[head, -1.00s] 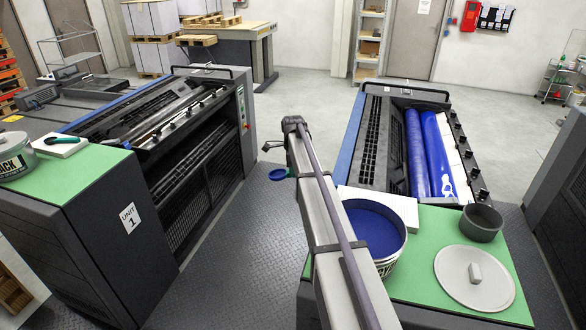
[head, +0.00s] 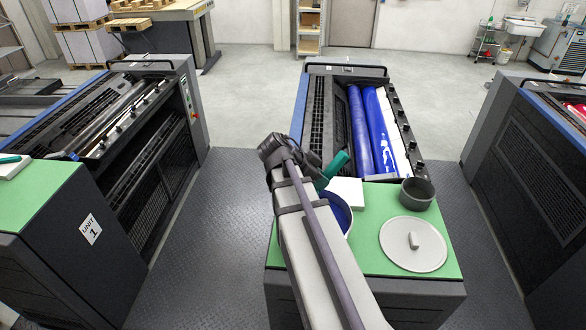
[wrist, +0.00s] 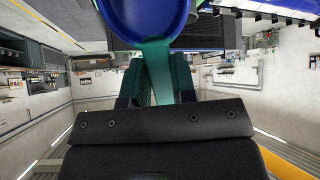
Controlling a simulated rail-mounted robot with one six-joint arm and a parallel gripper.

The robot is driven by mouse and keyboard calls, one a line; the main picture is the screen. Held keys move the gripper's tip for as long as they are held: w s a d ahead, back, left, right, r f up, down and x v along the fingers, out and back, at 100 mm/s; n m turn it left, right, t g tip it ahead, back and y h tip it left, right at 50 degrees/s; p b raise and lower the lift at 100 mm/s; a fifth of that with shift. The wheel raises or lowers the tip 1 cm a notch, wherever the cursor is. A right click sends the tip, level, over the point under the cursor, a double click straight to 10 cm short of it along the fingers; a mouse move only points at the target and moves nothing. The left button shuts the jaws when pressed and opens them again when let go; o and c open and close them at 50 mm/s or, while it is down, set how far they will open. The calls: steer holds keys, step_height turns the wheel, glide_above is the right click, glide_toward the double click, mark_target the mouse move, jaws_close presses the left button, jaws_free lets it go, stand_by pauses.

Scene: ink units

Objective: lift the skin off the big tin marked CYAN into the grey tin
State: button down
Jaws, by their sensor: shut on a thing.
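In the head view the teal handle (head: 336,166) sticks out right of my arm's end, behind the big tin. The big tin (head: 339,212), full of blue ink, is largely hidden by my arm and its label does not show. The grey tin (head: 417,194), small, dark and open, stands on the green top to its right.
A flat light-grey lid (head: 413,250) lies on the green top (head: 375,255), in front of the grey tin. A white pad (head: 346,191) lies behind the big tin. The press with blue rollers (head: 372,130) is behind. Floor is clear to the left.

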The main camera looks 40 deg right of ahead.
steer(key=shift+s+d+r+h, duration=0.1)
steer(key=shift+d+r+h, duration=0.15)
steer(key=shift+r+h, duration=0.7)
step_height(320, 180, down, 12)
steer(key=a+b, duration=0.1)
steer(key=b, duration=1)
steer(key=shift+a+r+b, duration=0.25)
steer(key=shift+b, duration=0.05)
steer(key=shift+r, duration=0.1)
step_height(320, 180, up, 10)
steer(key=p, duration=1)
